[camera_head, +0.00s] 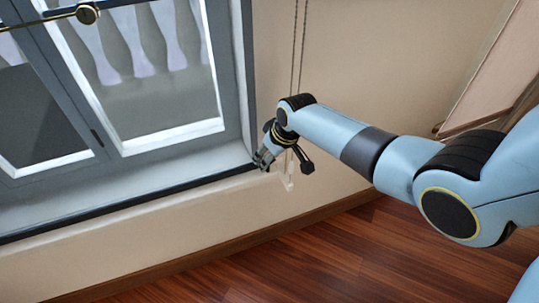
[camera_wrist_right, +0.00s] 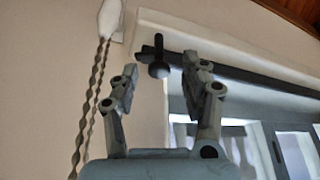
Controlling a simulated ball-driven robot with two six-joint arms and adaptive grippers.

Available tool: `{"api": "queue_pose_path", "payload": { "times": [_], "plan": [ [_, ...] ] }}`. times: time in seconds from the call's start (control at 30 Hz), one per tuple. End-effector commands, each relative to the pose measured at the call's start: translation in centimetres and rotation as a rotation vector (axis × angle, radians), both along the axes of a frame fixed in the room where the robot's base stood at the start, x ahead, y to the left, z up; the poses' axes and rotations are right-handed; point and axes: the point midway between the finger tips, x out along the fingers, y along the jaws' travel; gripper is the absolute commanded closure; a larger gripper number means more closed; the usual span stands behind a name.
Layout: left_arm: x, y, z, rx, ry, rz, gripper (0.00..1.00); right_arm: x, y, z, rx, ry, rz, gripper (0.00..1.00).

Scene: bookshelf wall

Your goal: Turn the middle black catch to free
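A small black catch (camera_wrist_right: 158,68) with a rounded knob and a short upright stem shows in the right wrist view, at the end of a dark rail along the window. I cannot tell from these frames whether it is the middle one. My right gripper (camera_wrist_right: 160,78) is open, its two fingers standing on either side of the catch in the picture. Whether they touch it I cannot tell. In the head view my right gripper (camera_head: 263,159) is at the lower right corner of the window sill, and it hides the catch there. My left gripper is not in view.
A blue-grey framed window (camera_head: 240,70) fills the left. Twisted cords (camera_head: 297,45) hang beside my right gripper, ending in a white pull (camera_head: 288,178); cords and pull also show in the wrist view (camera_wrist_right: 112,18). The wooden floor (camera_head: 330,255) below is clear.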

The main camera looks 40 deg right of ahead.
Motion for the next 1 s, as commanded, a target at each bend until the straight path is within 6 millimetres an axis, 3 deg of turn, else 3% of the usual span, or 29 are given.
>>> {"api": "queue_pose_path", "payload": {
  "times": [0.37,0.8,1.0],
  "plan": [
    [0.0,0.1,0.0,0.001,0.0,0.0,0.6,-0.3,-0.1,0.9,-0.001,-0.001,0.001,0.54],
    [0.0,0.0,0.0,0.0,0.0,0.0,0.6,-3.4,-0.5,8.4,-0.002,-0.003,0.001,0.54],
    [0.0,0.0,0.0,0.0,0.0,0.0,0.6,-4.4,-0.7,10.6,-0.001,0.0,0.001,0.54]
  ]
}}
